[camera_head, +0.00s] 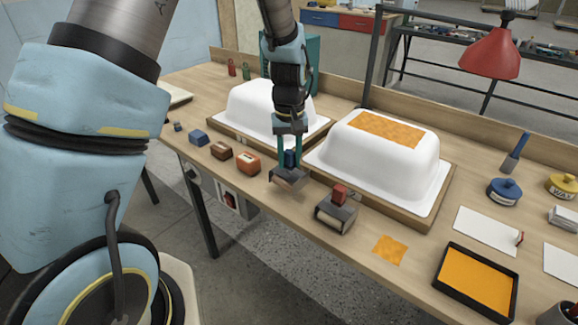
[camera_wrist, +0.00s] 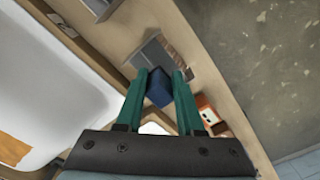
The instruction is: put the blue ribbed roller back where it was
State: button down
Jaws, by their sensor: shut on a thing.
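The blue ribbed roller has a blue handle (camera_wrist: 158,88) and a grey head (camera_head: 288,178). My gripper (camera_head: 290,160) points down and is shut on the blue handle, its green fingers (camera_wrist: 163,80) on either side. The roller head is below the fingertips, near the front edge of the workbench (camera_head: 400,272), in front of the gap between two white tub shells. I cannot tell whether it touches the bench top. A similar roller with a red handle (camera_head: 339,194) stands to its right.
An orange-brown block (camera_head: 248,161) and several smaller blocks stand to the left. The left white shell (camera_head: 262,108) and the right white shell (camera_head: 372,165), with an orange patch, stand behind. A black tray of orange (camera_head: 474,283) and an orange square (camera_head: 389,249) lie right.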

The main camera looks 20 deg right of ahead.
aim_at(289, 173)
jog(key=shift+f, duration=1.55)
jog(key=shift+f, duration=0.15)
jog(key=c, duration=0.5)
grip_release()
